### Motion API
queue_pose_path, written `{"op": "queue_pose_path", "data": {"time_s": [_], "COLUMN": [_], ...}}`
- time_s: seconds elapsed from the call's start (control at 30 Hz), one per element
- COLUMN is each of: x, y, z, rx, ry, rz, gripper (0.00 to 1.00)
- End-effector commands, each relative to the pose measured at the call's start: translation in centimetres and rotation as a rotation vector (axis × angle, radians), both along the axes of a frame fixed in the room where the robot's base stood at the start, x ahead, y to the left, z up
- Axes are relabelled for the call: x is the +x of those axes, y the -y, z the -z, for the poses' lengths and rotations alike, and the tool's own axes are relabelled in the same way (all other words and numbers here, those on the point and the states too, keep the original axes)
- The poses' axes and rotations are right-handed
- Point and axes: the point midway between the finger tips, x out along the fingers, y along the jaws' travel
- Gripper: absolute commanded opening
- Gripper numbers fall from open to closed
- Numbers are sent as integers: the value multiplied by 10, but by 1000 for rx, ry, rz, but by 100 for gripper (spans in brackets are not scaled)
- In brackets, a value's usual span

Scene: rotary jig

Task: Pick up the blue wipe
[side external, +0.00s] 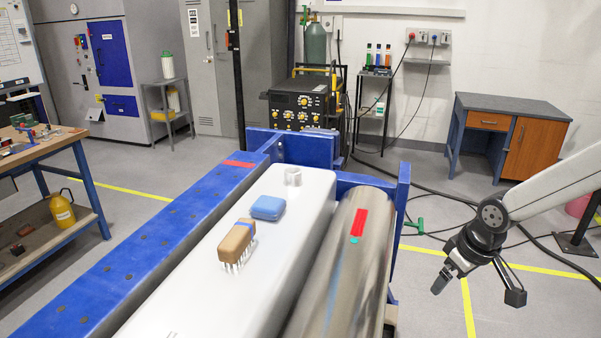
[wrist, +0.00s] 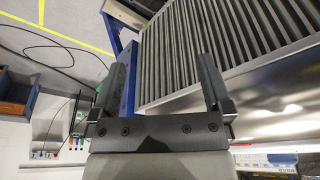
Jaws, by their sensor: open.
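The blue wipe (side external: 267,207) lies on the long white surface (side external: 292,250) of the jig, as a small rounded blue pad. A brown brush (side external: 237,246) with pale bristles and a blue band lies just in front of it. My gripper (side external: 441,284) hangs off to the right of the jig, well apart from the wipe. In the wrist view its two dark fingers (wrist: 162,88) are spread apart with nothing between them. The wipe does not show in the wrist view.
A grey roller (side external: 340,270) with a red mark stands between my gripper and the white surface. A blue frame (side external: 180,250) borders the far side, with a blue upright (side external: 403,195) at the back. A ribbed surface (wrist: 215,45) fills the wrist view's upper right.

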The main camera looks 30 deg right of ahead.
Motion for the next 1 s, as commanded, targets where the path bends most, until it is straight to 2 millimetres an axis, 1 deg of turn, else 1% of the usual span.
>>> {"op": "queue_pose_path", "data": {"time_s": [0.03,0.3,0.47,0.67,0.77,0.87,0.97,1.0], "x": [14,84,119,157,176,193,207,212], "y": [-1,-13,-23,-41,-55,-74,-99,-112], "z": [-7,-47,-70,-99,-115,-131,-146,-152], "rx": [-5,-35,-50,-62,-66,-65,-57,-49], "ry": [10,51,73,100,115,128,142,145], "rz": [-13,-84,-125,-177,-210,-248,-297,-320], "gripper": [100,100,100,100,100,100,100,100]}}
